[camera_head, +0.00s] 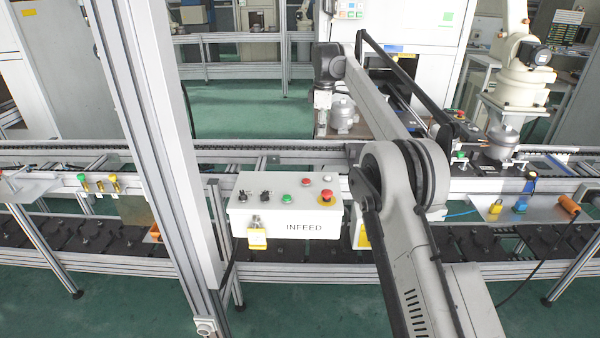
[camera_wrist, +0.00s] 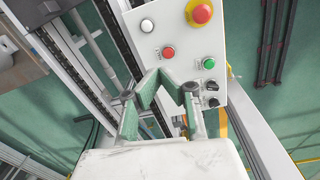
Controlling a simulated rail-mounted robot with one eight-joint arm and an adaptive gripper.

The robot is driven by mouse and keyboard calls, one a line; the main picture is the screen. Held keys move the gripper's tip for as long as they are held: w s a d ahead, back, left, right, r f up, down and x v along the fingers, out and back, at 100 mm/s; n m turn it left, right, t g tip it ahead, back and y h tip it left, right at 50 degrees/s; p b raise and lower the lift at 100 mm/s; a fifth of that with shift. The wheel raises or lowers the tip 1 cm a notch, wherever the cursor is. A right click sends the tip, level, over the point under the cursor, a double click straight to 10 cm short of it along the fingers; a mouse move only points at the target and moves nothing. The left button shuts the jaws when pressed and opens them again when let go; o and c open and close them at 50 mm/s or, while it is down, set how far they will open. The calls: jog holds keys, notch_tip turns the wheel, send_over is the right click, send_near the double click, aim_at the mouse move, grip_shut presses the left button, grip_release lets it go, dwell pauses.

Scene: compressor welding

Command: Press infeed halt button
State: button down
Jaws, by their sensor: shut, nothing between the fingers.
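The white control box (camera_head: 290,222) marked INFEED stands in the middle of the head view. Its top carries a small red button (camera_head: 306,182), a red mushroom button on a yellow base (camera_head: 326,198), a green button (camera_head: 288,197), a white button (camera_head: 326,179) and two black knobs. In the wrist view the small red button (camera_wrist: 168,52) lies just beyond my fingertips, and the mushroom button (camera_wrist: 201,11) is farther up. My gripper (camera_wrist: 165,80) is shut and empty over the panel, apart from the buttons as far as I can tell. No button label is readable.
A conveyor (camera_head: 290,152) runs behind the box, and an aluminium post (camera_head: 172,130) stands to its left. A grey compressor (camera_head: 343,114) stands behind my arm. Another robot arm (camera_head: 520,75) is at the back right. A yellow padlock (camera_head: 257,239) hangs on the box front.

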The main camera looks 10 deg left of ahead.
jog(key=n+p, duration=0.1)
jog(key=n, duration=0.1)
send_over(306, 180)
notch_tip(306, 180, down, 4)
jog(key=shift+w+g, duration=0.1)
jog(key=shift+g, duration=0.2)
jog(key=shift+f, duration=0.15)
notch_tip(306, 180, down, 14)
jog(key=shift+r+b, duration=0.1)
jog(key=shift+b, duration=0.9)
